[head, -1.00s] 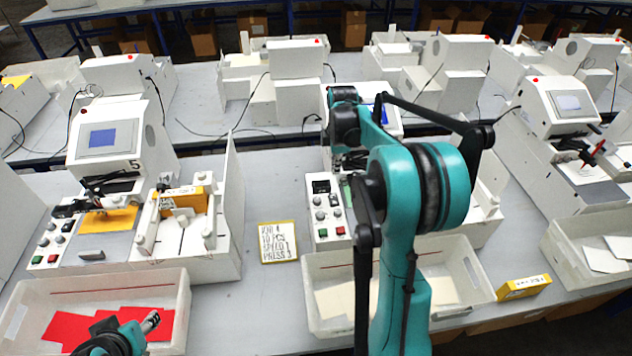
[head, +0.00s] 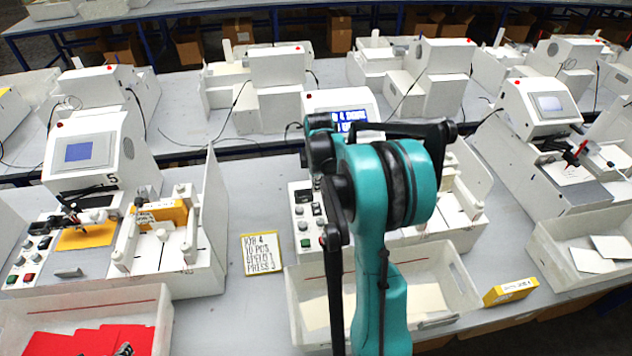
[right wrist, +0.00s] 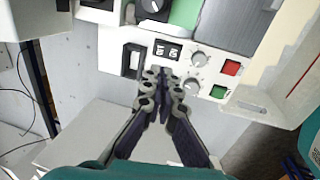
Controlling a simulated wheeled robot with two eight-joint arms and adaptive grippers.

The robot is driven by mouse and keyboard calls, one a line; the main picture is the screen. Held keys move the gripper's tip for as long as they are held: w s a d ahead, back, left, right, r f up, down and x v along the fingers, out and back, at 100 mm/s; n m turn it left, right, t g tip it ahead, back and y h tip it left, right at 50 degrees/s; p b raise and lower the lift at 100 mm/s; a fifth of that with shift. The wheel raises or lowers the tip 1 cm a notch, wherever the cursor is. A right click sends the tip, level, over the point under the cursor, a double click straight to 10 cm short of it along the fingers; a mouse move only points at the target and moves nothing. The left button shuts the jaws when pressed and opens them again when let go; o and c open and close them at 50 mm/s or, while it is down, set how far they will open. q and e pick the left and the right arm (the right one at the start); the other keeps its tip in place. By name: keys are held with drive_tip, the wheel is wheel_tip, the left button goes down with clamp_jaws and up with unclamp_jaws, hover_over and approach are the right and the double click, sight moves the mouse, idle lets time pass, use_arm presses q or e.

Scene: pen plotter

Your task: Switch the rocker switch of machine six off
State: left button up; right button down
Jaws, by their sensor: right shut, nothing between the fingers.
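The machine to the right of the one marked 5 has a lit blue screen (head: 350,120) with white text; its own number is hidden behind my right arm. Its control panel (head: 304,228) shows left of the arm. I cannot tell contact or which side of the rocker is down. Only a bit of my left gripper (head: 123,349) shows at the bottom edge.
Near the tips are grey knobs (right wrist: 198,58), a red button (right wrist: 232,68) and a green button (right wrist: 218,92). Machine 5 (head: 95,150) stands left, a handwritten card (head: 262,254) between. An open bin (head: 440,262) and a yellow box (head: 510,290) stand in front.

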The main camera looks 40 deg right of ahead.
sight(315, 205)
drive_tip(key=f, duration=0.6)
drive_tip(key=w+f+b, duration=0.1)
drive_tip(key=f, duration=0.2)
drive_tip(key=shift+w+d, duration=0.1)
drive_tip(key=shift+d, duration=0.3)
drive_tip(key=shift+w+d+f+g+b, duration=0.1)
drive_tip(key=shift+w+f+g+b, duration=0.1)
drive_tip(key=shift+f+g+b, duration=0.25)
drive_tip(key=shift+r+y, duration=0.15)
drive_tip(key=shift+y, duration=0.15)
drive_tip(key=shift+s, duration=0.15)
